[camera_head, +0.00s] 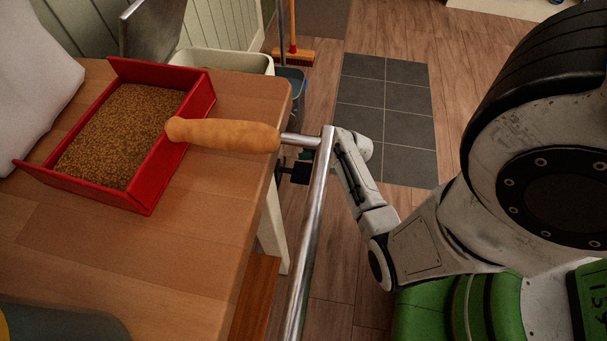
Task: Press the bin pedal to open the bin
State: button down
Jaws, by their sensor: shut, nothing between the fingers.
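My gripper (297,171) is the small dark part at the end of my white arm. It hangs beyond the rounded corner of the wooden counter, partly hidden by a metal bar, and looks shut and empty. A cream open-topped container (224,57) stands behind the counter, its lower part hidden; I cannot tell whether it is the bin. No pedal can be made out. My gripper is to the right of this container and nearer to me.
A red tray (203,101) of brown grains lies on the wooden counter (170,245). A wooden handle (222,134) points toward the metal bar (312,225). A broom (293,55) and blue bucket (291,80) stand behind. Grey floor tiles (385,110) are clear.

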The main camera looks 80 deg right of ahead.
jog(key=b, duration=0.4)
send_over(305, 173)
jog(key=f, duration=0.4)
jog(key=shift+s+a+f, duration=0.1)
jog(key=shift+s+f, duration=0.1)
jog(key=shift+f, duration=0.15)
jog(key=shift+f+b, duration=0.8)
jog(key=shift+f, duration=0.35)
jog(key=shift+f, duration=0.1)
jog(key=shift+f, duration=0.25)
jog(key=shift+f+b, duration=0.95)
jog(key=shift+f, duration=0.75)
dwell(2.3)
jog(key=shift+r, duration=0.2)
jog(key=shift+r+p, duration=1.9)
jog(key=shift+p, duration=0.45)
